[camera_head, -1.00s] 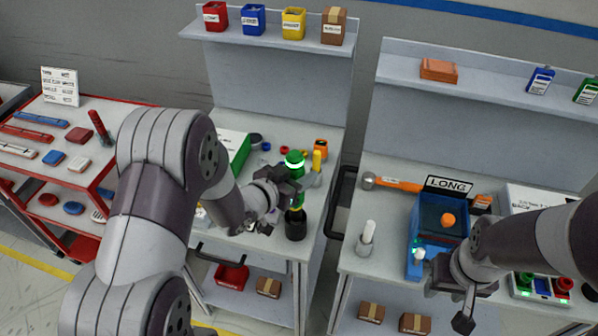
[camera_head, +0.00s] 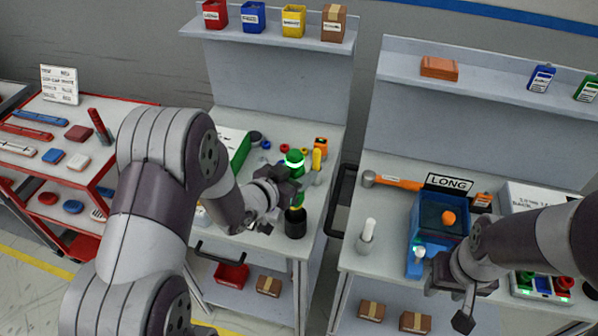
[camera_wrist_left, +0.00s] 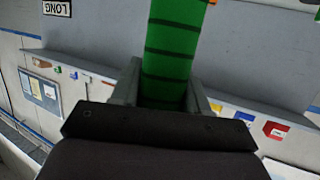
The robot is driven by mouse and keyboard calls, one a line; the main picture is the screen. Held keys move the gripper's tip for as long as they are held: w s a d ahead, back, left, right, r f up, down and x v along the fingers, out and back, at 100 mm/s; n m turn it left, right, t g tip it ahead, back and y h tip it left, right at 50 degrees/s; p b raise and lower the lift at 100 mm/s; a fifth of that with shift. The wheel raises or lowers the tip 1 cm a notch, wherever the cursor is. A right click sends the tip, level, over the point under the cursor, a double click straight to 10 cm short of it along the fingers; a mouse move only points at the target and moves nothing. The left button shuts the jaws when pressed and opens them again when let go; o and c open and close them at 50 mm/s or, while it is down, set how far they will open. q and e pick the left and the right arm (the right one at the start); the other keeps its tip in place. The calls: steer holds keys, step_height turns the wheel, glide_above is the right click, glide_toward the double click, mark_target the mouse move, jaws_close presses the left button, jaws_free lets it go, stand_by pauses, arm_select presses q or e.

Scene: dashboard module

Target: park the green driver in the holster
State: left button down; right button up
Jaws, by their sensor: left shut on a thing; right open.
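The green driver (camera_head: 294,162) has a green body with a bright ring near its top and stands about upright in my left gripper (camera_head: 291,185). In the left wrist view its green, dark-banded body (camera_wrist_left: 170,55) lies between the two fingers, which are shut on it. Directly below it is a black cup-shaped holder (camera_head: 295,224) on the left bench, which looks like the holster. The driver's lower end is at the holder's mouth; I cannot tell how deep it sits. My right gripper (camera_head: 463,300) is open and empty, in front of the right bench.
A yellow-handled tool (camera_head: 316,160) and an orange item (camera_head: 321,144) stand close behind the driver. On the right bench are a blue bin (camera_head: 425,232), a hammer (camera_head: 395,182) and a white-topped peg (camera_head: 367,232).

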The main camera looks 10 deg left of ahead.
arm_select(q)
steer(key=shift+f+b, duration=0.45)
steer(key=shift+f, duration=0.1)
steer(key=shift+c, duration=2.4)
jaws_free()
